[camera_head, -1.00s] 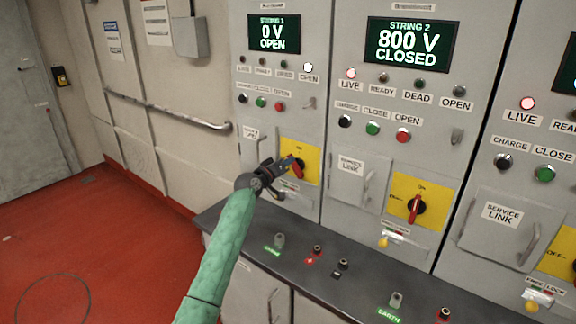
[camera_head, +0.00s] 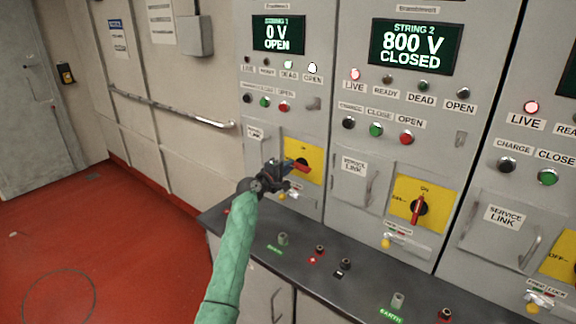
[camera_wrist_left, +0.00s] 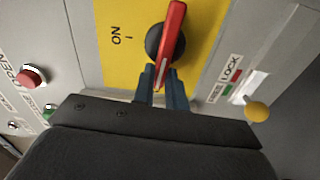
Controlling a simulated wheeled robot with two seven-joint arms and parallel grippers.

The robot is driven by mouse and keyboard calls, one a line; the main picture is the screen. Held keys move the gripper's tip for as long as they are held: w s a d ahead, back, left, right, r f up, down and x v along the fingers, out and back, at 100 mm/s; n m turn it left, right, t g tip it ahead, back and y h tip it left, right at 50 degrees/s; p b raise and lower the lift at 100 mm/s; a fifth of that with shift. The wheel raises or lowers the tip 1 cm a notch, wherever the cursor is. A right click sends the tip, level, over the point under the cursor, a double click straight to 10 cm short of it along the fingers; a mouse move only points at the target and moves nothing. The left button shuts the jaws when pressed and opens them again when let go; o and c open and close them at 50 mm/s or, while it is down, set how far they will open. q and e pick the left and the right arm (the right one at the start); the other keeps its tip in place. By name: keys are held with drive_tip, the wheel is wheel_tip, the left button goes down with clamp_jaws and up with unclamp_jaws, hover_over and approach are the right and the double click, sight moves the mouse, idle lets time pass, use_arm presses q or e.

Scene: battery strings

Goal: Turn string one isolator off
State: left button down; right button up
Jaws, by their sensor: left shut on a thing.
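The string 1 isolator is a red handle (camera_head: 302,166) on a black knob, on a yellow plate (camera_head: 314,149) below the "0 V OPEN" display. In the left wrist view the handle (camera_wrist_left: 173,35) lies crosswise to the "ON" mark on the yellow plate (camera_wrist_left: 115,12). My left gripper (camera_head: 289,168) is at the handle from the left. In the wrist view its fingers (camera_wrist_left: 161,82) sit on both sides of the handle's near end, shut on it. The OFF mark is hidden. My right gripper is not in view.
The string 2 isolator (camera_head: 419,208) is to the right, its handle upright. A service link door (camera_head: 264,149) is left of the string 1 isolator. A dark counter (camera_head: 365,290) with posts and sockets juts out below. A yellow knob (camera_wrist_left: 257,111) sits by the lock label.

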use_arm(q)
drive_tip(key=shift+f+n, duration=0.15)
drive_tip(key=shift+n, duration=0.35)
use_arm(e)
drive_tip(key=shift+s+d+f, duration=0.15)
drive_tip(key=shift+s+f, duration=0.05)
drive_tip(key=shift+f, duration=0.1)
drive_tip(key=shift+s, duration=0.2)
use_arm(q)
drive_tip(key=c, duration=1.5)
unclamp_jaws()
drive_tip(key=shift+a, duration=0.1)
drive_tip(key=shift+o, duration=0.3)
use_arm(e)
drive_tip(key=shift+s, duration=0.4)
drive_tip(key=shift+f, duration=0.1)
